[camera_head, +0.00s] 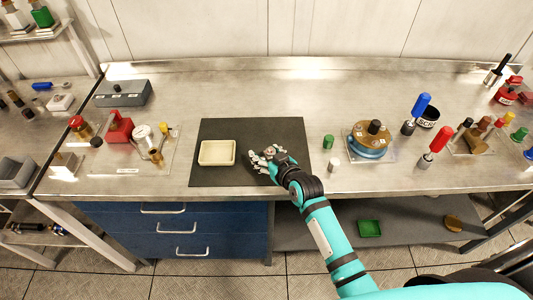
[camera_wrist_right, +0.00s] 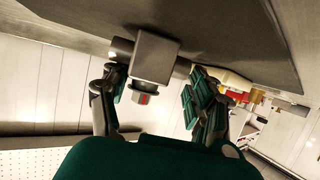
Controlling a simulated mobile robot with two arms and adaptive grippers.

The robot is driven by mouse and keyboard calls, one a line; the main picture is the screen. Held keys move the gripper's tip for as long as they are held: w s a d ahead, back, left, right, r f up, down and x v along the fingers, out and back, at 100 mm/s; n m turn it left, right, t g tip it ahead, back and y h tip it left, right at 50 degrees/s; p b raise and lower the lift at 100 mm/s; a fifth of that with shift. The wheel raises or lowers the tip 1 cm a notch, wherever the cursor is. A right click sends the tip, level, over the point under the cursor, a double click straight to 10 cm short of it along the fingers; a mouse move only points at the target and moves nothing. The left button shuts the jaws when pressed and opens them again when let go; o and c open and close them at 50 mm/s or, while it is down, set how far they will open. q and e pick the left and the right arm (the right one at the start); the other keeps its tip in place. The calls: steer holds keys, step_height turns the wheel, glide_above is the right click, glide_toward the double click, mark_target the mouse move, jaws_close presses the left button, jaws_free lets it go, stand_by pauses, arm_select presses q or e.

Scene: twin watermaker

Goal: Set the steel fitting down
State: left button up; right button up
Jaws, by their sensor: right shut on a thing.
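The steel fitting (camera_wrist_right: 156,58) is a grey block with round stubs. In the right wrist view it sits between the fingers of my right gripper (camera_wrist_right: 155,100), close against the dark mat surface. I cannot tell whether it touches the mat. In the head view my right gripper (camera_head: 265,159) is low over the black mat (camera_head: 245,128), just right of the cream tray (camera_head: 216,161). The fitting is small there and partly hidden by the fingers. My right gripper is shut on the fitting. My left gripper is not in view.
A green cylinder (camera_head: 328,142) and a white one (camera_head: 334,164) stand right of the mat. A round brass-topped unit (camera_head: 369,141) stands beyond them. Red and blue-handled tools (camera_head: 437,142) are farther right. The back and right of the mat are clear.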

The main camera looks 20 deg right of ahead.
steer(key=o, duration=1.4)
steer(key=shift+f, duration=0.1)
steer(key=b+v, duration=0.1)
steer(key=v, duration=1.1)
